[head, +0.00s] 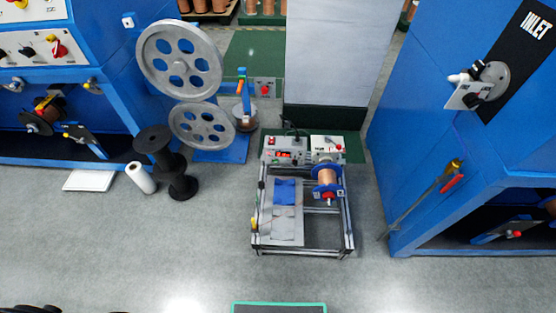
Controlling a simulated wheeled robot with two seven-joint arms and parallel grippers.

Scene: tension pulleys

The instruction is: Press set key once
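A small frame machine (349,228) stands on the floor at the centre of the head view. Two grey control boxes sit along its back edge. The right control box (322,142) has a red knob (338,147). A copper wire spool (326,177) with blue flanges sits in front of it. Neither of my grippers shows in the view.
Blue machines stand at left (100,140) and right (415,120). Two large grey pulleys (196,92) stand behind left. Black spools (155,143), a white roll (141,178) and a long rod (418,203) are nearby.

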